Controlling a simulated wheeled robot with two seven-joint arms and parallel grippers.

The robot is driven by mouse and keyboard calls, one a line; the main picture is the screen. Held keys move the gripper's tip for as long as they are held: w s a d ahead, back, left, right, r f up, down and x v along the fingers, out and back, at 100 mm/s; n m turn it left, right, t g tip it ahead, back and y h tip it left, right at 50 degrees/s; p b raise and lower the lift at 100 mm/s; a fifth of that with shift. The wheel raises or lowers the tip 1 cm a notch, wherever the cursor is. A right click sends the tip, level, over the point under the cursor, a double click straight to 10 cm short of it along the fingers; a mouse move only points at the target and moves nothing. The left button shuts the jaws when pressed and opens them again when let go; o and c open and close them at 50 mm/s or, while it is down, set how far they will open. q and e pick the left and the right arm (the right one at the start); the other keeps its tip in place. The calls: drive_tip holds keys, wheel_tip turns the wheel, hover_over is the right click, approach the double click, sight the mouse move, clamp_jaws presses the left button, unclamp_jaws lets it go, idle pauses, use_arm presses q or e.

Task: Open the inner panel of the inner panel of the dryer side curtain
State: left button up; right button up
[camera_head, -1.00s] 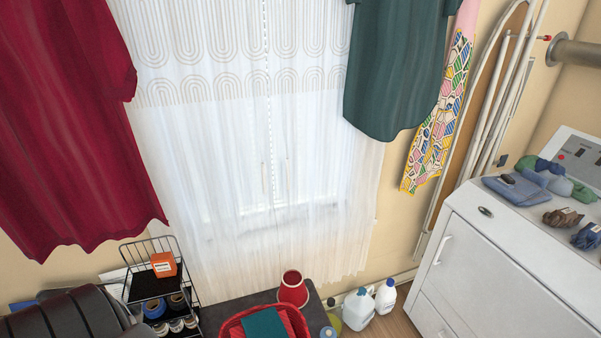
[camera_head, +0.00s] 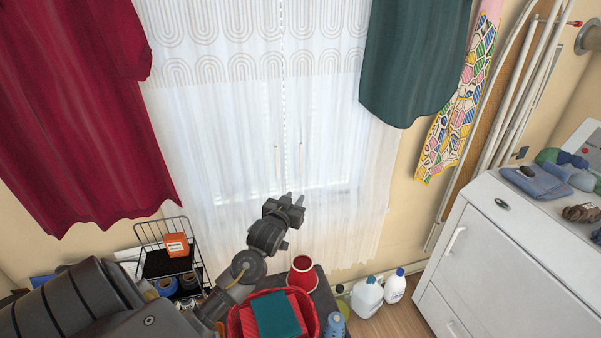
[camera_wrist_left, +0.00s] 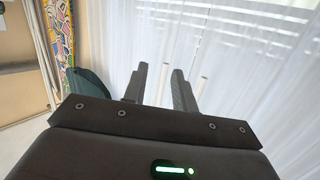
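A white sheer curtain (camera_head: 345,150) with an arch-patterned band hangs over the window; its panels meet near the middle. Two thin white wands, a left one (camera_head: 277,160) and a right one (camera_head: 302,156), hang by that seam. My left gripper (camera_head: 293,198) is raised in front of the curtain, below the wand ends in the head view. In the left wrist view the left gripper (camera_wrist_left: 160,70) is open; one wand (camera_wrist_left: 164,82) appears between its fingers and another (camera_wrist_left: 202,86) beside them. Whether the fingers touch it cannot be told. My right gripper is not in view.
A white dryer (camera_head: 500,250) with folded clothes stands at the right. A red basket (camera_head: 311,300), a red cup (camera_head: 301,270) and bottles (camera_head: 367,296) sit below the curtain. A wire rack (camera_head: 150,235) is at left. A red garment (camera_head: 80,120) and a green shirt (camera_head: 415,60) hang either side.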

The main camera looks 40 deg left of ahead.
use_arm(q)
drive_tip(key=n+t+y, duration=0.1)
approach(300, 160)
drive_tip(key=p+x, duration=0.2)
drive_tip(key=x, duration=0.7)
drive_tip(key=shift+w+r, duration=0.2)
drive_tip(key=shift+w, duration=0.05)
drive_tip(key=shift+w+a+f+t, duration=0.1)
drive_tip(key=shift+w+a+t, duration=0.2)
drive_tip(key=shift+w, duration=0.25)
drive_tip(key=shift+c, duration=0.5)
clamp_jaws()
